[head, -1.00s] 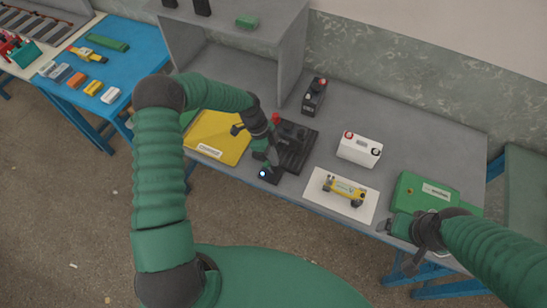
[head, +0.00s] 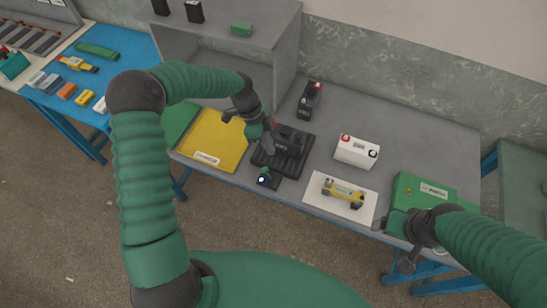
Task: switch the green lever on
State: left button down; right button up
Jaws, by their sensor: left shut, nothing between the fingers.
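The small dark switch box (head: 270,182) sits at the front edge of the grey bench, with a lit white-blue lamp (head: 262,180). A small green lever (head: 265,170) shows on it; its exact tilt is too small to tell. My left gripper (head: 269,148) is shut and empty, above the black tray-like device just behind the switch box, apart from the lever. My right gripper (head: 408,262) hangs at the front right of the bench by the green case; its fingers are too unclear to judge.
A black ribbed device (head: 288,158) stands behind the switch box. A yellow case (head: 213,135) lies to the left. A white battery (head: 356,151), a white mat (head: 313,194) with a yellow part (head: 343,192) and a green case (head: 413,187) lie to the right.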

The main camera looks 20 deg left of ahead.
pick_arm(q)
jog(key=v, duration=0.3)
jog(key=shift+r, duration=0.4)
pick_arm(e)
jog(key=shift+d+f, duration=0.5)
pick_arm(q)
jog(key=shift+a, duration=0.1)
pick_arm(e)
jog(key=shift+a, duration=0.1)
